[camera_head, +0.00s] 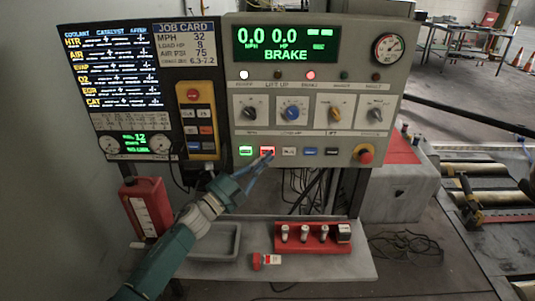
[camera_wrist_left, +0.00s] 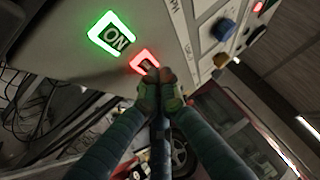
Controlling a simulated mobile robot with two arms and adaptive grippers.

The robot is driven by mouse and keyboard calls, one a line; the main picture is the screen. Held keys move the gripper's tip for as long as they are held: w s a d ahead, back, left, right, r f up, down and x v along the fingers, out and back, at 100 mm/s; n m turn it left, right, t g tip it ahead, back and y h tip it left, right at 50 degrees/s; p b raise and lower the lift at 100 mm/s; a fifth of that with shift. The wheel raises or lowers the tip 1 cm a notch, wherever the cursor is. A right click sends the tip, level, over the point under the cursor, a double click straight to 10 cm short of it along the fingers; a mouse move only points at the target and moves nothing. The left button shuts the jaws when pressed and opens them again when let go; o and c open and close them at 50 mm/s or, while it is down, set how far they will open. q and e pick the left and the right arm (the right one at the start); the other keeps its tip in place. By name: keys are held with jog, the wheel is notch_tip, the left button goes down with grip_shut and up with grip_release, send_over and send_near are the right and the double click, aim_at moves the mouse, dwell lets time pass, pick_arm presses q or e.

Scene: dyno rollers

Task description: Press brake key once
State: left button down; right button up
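The control panel (camera_head: 310,95) carries a row of keys along its lower edge. The leftmost key (camera_head: 246,151) is lit green and reads ON in the left wrist view (camera_wrist_left: 115,38). Right of it is a red-lit key (camera_head: 267,150); it also shows in the left wrist view (camera_wrist_left: 144,61), its label mostly hidden by my fingertips. The display (camera_head: 286,43) reads 0.0 MPH, 0.0 HP and BRAKE. My left gripper (camera_head: 267,157) has its fingertips together, empty, at the red-lit key (camera_wrist_left: 160,76). I cannot tell whether they touch it. My right gripper is not in view.
Several knobs (camera_head: 292,111) sit above the keys; a red stop button (camera_head: 365,154) is at the panel's lower right. Below is a shelf (camera_head: 340,266) with a red block holding small cylinders (camera_head: 314,237), a grey tray (camera_head: 215,241) and a red jug (camera_head: 145,207).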

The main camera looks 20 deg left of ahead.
pick_arm(q)
jog(key=shift+w+a, duration=0.1)
jog(key=shift+w, duration=0.25)
dwell(0.7)
jog(key=shift+s, duration=0.1)
jog(key=shift+s+d, duration=0.2)
jog(key=shift+s, duration=0.5)
jog(key=shift+s+d+p, duration=0.25)
jog(key=shift+s+p, duration=0.15)
jog(key=shift+s, duration=0.4)
jog(key=shift+s+d+p, duration=0.2)
jog(key=shift+s+p, duration=0.15)
jog(key=shift+s, duration=0.45)
jog(key=shift+s+d+p, duration=0.25)
jog(key=shift+s+p, duration=0.15)
jog(key=shift+s, duration=0.4)
